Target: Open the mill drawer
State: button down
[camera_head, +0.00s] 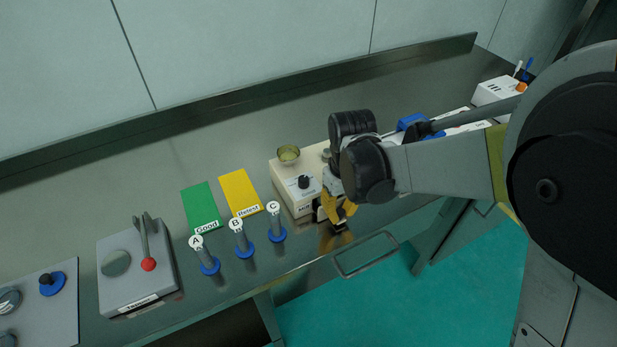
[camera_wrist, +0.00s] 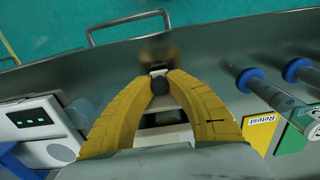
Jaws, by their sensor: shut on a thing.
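The mill (camera_head: 283,184) is a cream box at the bench's front edge, with a black knob on a light panel and a small metal cup on top. My gripper (camera_head: 343,222) has yellow fingers and is at the mill's front right. In the wrist view my gripper (camera_wrist: 159,72) is shut on a dark round knob (camera_wrist: 159,86), which I take as the drawer's handle. Behind the knob, between the fingers, is a pale drawer part (camera_wrist: 168,103) with a dark recess. I cannot tell how far the drawer is out. My wrist hides the mill's right side.
Green (camera_head: 200,205) and yellow (camera_head: 239,190) cards lie left of the mill. Blue-based holders A, B and C (camera_head: 277,234) stand before them. A grey box with a red-tipped lever (camera_head: 120,275) is further left. A metal rail handle (camera_head: 367,268) juts from the bench front.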

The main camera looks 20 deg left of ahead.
jog(key=shift+s+d, duration=0.35)
jog(key=shift+d, duration=0.05)
jog(key=shift+s+d, duration=1.3)
jog(key=shift+d, duration=0.3)
